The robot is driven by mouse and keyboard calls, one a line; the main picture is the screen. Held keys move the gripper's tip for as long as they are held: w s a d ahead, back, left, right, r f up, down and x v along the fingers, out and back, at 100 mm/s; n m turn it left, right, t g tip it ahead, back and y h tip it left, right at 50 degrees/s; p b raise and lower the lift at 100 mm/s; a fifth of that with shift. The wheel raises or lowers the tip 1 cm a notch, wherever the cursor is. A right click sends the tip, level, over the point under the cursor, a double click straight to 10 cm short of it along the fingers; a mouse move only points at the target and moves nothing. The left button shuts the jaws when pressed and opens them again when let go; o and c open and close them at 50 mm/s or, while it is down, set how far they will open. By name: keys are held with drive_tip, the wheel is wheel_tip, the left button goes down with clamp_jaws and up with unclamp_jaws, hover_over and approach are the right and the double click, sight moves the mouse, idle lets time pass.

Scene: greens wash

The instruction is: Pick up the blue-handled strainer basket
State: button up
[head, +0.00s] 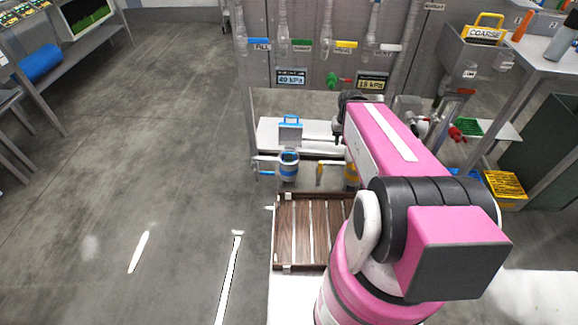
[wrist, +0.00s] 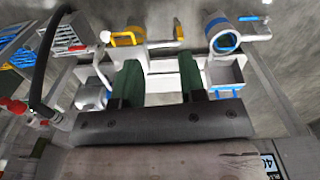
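The blue-handled strainer basket (head: 290,132) is a small grey box with an upright blue handle. It stands on the white shelf behind the blue-banded cup, left of my gripper in the head view. In the wrist view a grey box with a blue edge (wrist: 226,76), which looks like the same basket, lies just right of the fingers. My gripper (wrist: 160,78) has two dark green fingers set well apart with nothing between them; it is open and not touching the basket. In the head view my pink arm partly hides the gripper.
A blue-banded cup (head: 289,168) and a partly hidden yellow one stand in front of the shelf. A slatted wooden rack (head: 312,230) is nearer. A COARSE yellow-handled basket (head: 486,38) stands at right. Pipes (head: 283,30) rise behind. The floor at left is clear.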

drive_tip(key=shift+o, duration=0.3)
drive_tip(key=m+t+y, duration=0.1)
drive_tip(key=m+y, duration=1.2)
drive_tip(key=m, duration=0.6)
approach(289, 153)
drive_tip(key=x, duration=0.2)
drive_tip(key=w+x, duration=0.1)
drive_tip(key=x, duration=0.2)
drive_tip(key=shift+d+f, duration=0.15)
drive_tip(key=shift+y, duration=0.3)
drive_tip(key=shift+s+x, duration=0.15)
drive_tip(key=shift+x, duration=1.2)
drive_tip(key=shift+s+x, duration=0.1)
drive_tip(key=shift+x, duration=1.2)
drive_tip(key=shift+c, duration=0.3)
clamp_jaws()
